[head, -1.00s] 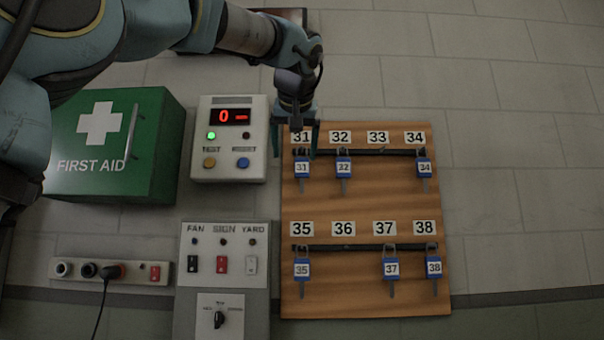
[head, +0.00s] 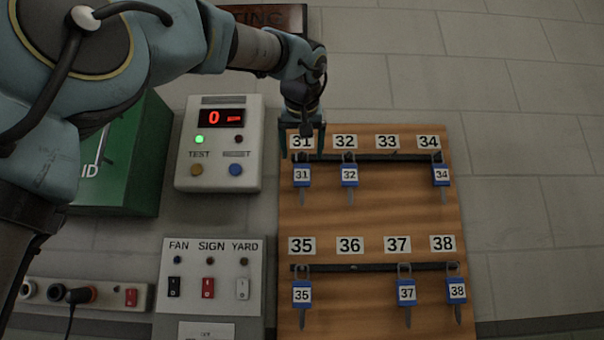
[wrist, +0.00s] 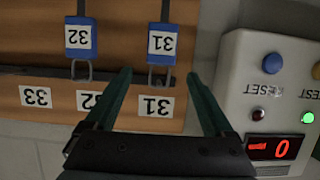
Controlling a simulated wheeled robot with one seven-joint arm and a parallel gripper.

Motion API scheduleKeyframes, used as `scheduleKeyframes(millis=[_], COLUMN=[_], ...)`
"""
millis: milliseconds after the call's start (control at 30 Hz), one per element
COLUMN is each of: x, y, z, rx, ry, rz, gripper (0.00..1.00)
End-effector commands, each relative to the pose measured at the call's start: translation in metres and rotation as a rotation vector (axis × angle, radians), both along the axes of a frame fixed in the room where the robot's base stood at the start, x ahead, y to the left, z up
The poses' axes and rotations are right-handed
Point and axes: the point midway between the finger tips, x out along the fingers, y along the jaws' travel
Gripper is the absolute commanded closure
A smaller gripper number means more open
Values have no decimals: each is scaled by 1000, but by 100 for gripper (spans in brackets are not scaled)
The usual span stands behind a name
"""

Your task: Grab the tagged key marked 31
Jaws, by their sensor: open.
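The key with the blue tag marked 31 (head: 302,175) hangs from the upper rail of the wooden key board (head: 370,215), under the printed label 31. It also shows upside down in the wrist view (wrist: 162,43). My gripper (head: 303,155) is open and empty, just above the tag at the label's height. In the wrist view its two fingers (wrist: 166,76) stand either side of the tag's loop, with the tag just beyond the fingertips. I cannot tell the exact gap in depth.
The tag 32 key (head: 349,176) hangs close to the right, tag 34 (head: 442,175) farther right. Hook 33 is bare. Keys 35, 37 and 38 hang below. A test panel (head: 218,183) is left of the board, above a switch panel (head: 211,262). A green first aid box (head: 140,170) is far left.

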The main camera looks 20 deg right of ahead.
Motion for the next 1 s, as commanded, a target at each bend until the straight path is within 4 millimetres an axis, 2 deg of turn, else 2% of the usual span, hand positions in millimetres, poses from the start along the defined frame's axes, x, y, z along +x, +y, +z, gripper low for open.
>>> scheduleKeyframes(millis=[400,700,1000], x=[41,45,45], y=[-18,-20,-21], z=[-20,-23,-23], rx=[1,-1,0], ry=[2,0,0], rz=[2,0,0], gripper=[12,12,46])
